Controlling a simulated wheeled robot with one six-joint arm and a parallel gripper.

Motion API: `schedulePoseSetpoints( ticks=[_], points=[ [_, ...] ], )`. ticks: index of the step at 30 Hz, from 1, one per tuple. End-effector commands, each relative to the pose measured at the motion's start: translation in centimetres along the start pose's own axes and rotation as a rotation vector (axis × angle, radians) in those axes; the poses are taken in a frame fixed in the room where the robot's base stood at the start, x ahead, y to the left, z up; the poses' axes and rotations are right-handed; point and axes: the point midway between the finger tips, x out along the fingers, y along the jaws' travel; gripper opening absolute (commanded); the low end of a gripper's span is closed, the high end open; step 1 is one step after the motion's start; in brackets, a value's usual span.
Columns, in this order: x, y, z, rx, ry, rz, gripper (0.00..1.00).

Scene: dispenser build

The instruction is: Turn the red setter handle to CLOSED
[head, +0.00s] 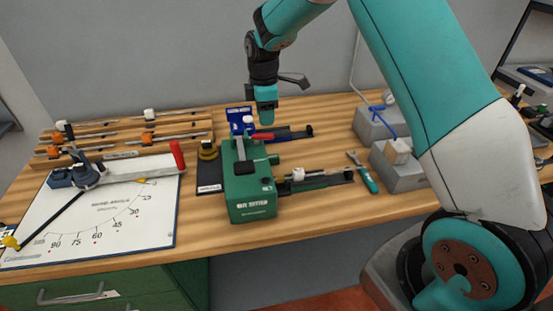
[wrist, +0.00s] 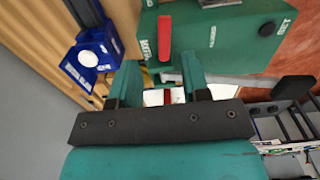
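The green setter box (head: 252,205) stands on the wooden bench, with white lettering on its front. Its red handle (head: 262,136) lies across the top near the back; in the wrist view the red handle (wrist: 164,38) stands out against the box's green face (wrist: 225,40). I cannot read an OPEN or CLOSED mark beside it. My gripper (head: 266,120) points down just above the back of the box, close to the handle. In the wrist view my gripper's fingers (wrist: 162,75) are spread with a gap between them and hold nothing. The handle appears just beyond the fingertips, apart from them.
A white angle board (head: 110,215) with a red-gripped lever (head: 178,155) lies to the left.

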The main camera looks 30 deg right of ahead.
Motion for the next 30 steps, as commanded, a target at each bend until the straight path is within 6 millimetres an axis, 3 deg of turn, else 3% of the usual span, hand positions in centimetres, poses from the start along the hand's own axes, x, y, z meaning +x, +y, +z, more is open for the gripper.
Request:
schedulePoseSetpoints(
  ticks=[17,30],
  points=[
    [-12.1,-0.1,-0.1,0.003,0.002,0.003,0.43],
    [-13.9,-9.3,-2.5,0.171,0.08,0.007,0.43]
  ],
)
